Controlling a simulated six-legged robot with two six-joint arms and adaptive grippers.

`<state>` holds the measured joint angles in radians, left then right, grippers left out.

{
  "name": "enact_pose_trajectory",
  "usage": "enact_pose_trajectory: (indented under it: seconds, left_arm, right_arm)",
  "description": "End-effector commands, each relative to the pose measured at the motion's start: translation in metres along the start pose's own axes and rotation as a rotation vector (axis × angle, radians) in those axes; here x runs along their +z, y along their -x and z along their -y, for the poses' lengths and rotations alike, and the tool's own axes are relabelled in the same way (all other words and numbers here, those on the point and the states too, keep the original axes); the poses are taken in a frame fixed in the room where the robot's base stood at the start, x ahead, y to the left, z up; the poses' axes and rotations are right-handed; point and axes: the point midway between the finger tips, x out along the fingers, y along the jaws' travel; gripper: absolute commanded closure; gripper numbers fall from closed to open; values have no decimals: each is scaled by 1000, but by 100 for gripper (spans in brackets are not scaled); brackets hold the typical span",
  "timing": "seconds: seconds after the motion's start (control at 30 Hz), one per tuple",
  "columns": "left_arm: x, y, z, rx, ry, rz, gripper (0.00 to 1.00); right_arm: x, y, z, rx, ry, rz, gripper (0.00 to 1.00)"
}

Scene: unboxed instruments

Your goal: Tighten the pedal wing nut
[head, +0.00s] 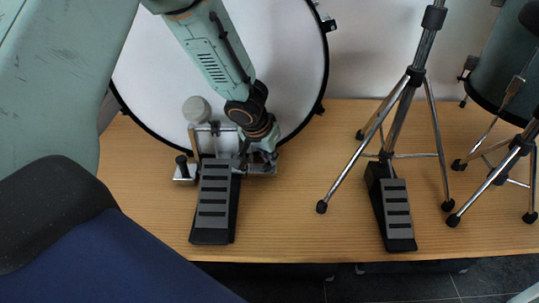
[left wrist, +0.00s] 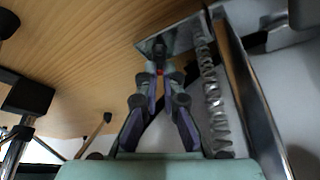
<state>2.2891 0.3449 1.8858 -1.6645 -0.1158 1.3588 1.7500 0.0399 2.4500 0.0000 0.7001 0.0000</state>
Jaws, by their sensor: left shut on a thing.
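The bass drum pedal (head: 213,205) stands on the wooden floor in front of the large white drum, its ribbed footboard toward me. Its round grey beater (head: 196,109) is up near the drum head. My left gripper (head: 262,165) reaches down to the right side of the pedal's frame, by the drum hoop. In the left wrist view my left gripper (left wrist: 160,72) has its fingertips together on a small red part, the wing nut (left wrist: 160,70), which is mostly covered. The pedal's metal plate (left wrist: 170,40) and a coiled spring (left wrist: 212,95) are close by. My right gripper is not in view.
The white bass drum (head: 165,60) stands close behind the pedal. A chrome tripod stand (head: 395,105) with a second pedal (head: 394,212) is to the right, with more stands and a drum beyond. The wooden floor (head: 290,215) between the pedals is clear.

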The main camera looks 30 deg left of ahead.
Motion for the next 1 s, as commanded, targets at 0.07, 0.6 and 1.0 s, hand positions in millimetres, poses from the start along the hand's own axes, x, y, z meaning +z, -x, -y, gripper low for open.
enact_pose_trajectory:
  seconds: [0.07, 0.6, 1.0]
  left_arm:
    - [4, -1, 0, 0, -1, 7, 100]
    - [2, -1, 0, -1, 0, 4, 71]
    - [0, 13, 0, -2, 3, -1, 71]
  right_arm:
    - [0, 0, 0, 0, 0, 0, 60]
    - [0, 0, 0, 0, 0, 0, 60]
    - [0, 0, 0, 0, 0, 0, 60]
